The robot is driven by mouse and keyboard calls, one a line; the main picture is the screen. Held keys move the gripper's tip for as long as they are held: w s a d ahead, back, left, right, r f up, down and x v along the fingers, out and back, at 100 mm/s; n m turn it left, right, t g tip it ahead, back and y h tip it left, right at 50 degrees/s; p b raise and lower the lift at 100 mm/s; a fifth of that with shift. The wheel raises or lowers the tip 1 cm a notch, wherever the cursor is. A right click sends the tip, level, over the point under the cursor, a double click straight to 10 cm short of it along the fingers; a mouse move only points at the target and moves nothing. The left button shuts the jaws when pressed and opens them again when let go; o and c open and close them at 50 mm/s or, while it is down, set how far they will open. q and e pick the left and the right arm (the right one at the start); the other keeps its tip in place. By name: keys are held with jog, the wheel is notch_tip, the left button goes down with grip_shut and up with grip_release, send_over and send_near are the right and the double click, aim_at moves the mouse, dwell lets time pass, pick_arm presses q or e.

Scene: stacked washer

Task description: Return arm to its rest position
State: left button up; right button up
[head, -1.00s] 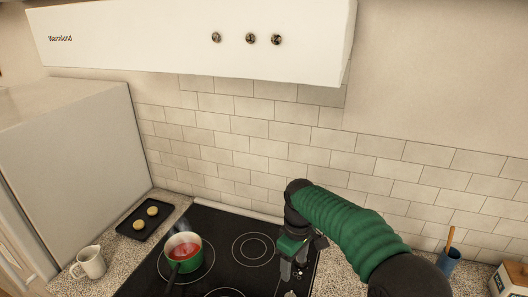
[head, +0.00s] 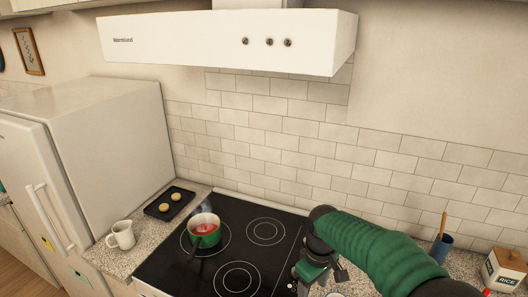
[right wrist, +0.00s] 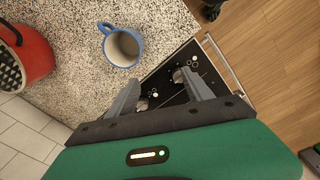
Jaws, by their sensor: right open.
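My right arm, in a green sleeve, comes in from the lower right in the head view. Its right gripper (head: 322,270) is over the right edge of the black stove (head: 212,271), pointing down. In the right wrist view, the two grey fingers of the right gripper (right wrist: 159,92) are apart with nothing between them. Part of the stove's control area (right wrist: 172,78) shows beyond the fingers. A blue mug (right wrist: 122,46) stands on the speckled counter, apart from the fingers. My left gripper is not in view.
A green pot (head: 205,236) with red contents sits on the stove. A white jug (head: 121,235) and a black tray (head: 169,203) are on the left counter. A range hood (head: 200,45) hangs above. A red container (right wrist: 22,55) stands beside the mug.

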jog(key=s+d+f+m, duration=0.2)
jog(key=s, duration=0.4)
jog(key=s+d+f+m+t, duration=0.1)
jog(key=s+d+m, duration=0.1)
jog(key=s, duration=0.4)
jog(key=s+d+f+m+t, duration=0.1)
jog(key=s+d+f+m, duration=0.1)
jog(key=s, duration=0.5)
jog(key=shift+d+f+m, duration=0.3)
jog(key=shift+d+m, duration=0.2)
jog(key=shift+m, duration=0.3)
